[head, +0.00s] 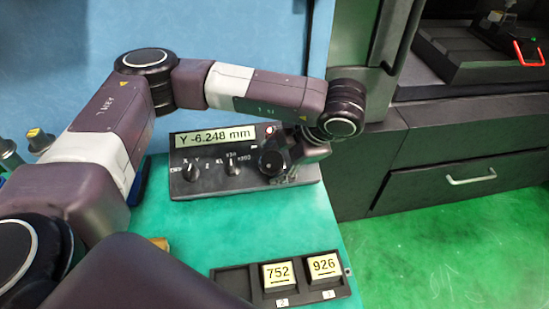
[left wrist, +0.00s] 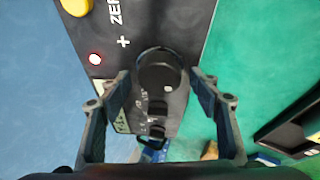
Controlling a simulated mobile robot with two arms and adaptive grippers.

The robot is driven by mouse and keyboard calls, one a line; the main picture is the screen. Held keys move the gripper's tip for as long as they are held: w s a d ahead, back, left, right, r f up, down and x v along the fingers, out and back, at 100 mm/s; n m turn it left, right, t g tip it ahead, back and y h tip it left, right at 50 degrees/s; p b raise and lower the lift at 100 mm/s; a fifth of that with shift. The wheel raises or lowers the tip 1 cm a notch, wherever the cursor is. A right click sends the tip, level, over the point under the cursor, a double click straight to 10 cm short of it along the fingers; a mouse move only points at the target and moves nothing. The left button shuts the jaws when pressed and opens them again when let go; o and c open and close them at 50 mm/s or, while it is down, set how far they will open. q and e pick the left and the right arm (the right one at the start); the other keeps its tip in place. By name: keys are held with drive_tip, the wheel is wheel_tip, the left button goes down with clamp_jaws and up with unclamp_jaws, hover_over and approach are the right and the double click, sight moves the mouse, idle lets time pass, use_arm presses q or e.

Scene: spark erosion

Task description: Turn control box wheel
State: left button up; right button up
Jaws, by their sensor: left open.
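The grey control box (head: 208,183) stands on the green table top. Its display (head: 215,138) reads "Y -6.248 mm". The dark round wheel (head: 271,160) is at the right part of the box, partly hidden by my left gripper (head: 291,163). In the left wrist view the wheel (left wrist: 160,74) lies between the two open fingers of my left gripper (left wrist: 160,84). A gap shows on both sides, and I cannot tell whether either finger touches the wheel. My right gripper is not in view.
Selector knobs (head: 191,173) sit on the left part of the box. A black tray (head: 235,284) with blocks marked 752 and 926 lies in front. A dark machine cabinet (head: 440,150) stands right.

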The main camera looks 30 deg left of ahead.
use_arm(q)
drive_tip(key=shift+d+r, duration=0.1)
drive_tip(key=v, duration=1.1)
drive_tip(key=shift+d+r, duration=0.15)
drive_tip(key=shift+r, duration=0.15)
idle(0.7)
